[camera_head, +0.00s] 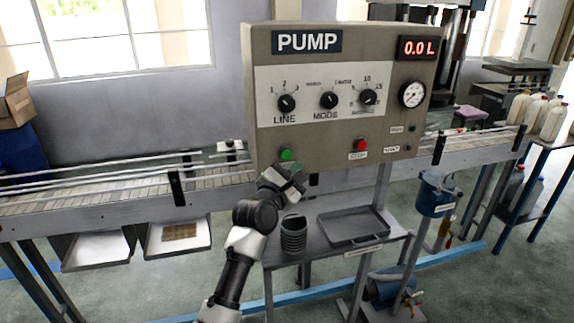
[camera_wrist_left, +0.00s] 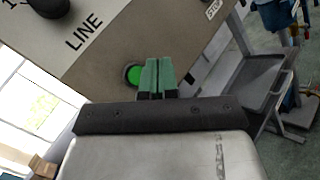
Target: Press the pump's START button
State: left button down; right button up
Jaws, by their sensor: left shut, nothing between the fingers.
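The pump panel (camera_head: 210,0) is a beige box labelled PUMP, with a display reading 0.0 L. Its front carries the LINE knob (camera_head: 286,103), the MODE knob (camera_head: 329,100) and a third knob. The green button (camera_head: 287,155) is at the lower left and a red button (camera_head: 361,145) is to its right. My left gripper (camera_head: 297,172) is shut and empty, just below and in front of the green button. In the left wrist view the green button (camera_wrist_left: 134,75) shows just left of the shut green fingertips (camera_wrist_left: 158,75). I cannot tell whether they touch the panel. My right gripper is not in view.
A conveyor (camera_head: 110,190) runs behind the panel. A small table below holds a dark ribbed cup (camera_head: 293,236) and a grey tray (camera_head: 352,226). A blue bucket (camera_head: 436,195) hangs at the right, and several jugs (camera_head: 540,117) stand farther right.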

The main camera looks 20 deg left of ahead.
aim_at(289, 160)
pick_arm(q)
jog(key=w+a, duration=0.1)
jog(key=w+a+b, duration=0.1)
jog(key=w, duration=0.1)
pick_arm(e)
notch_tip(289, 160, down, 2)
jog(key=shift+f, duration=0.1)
pick_arm(q)
jog(key=shift+r, duration=0.1)
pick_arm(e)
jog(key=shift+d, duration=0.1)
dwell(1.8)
pick_arm(q)
jog(key=shift+w+a, duration=0.25)
jog(key=shift+w, duration=0.1)
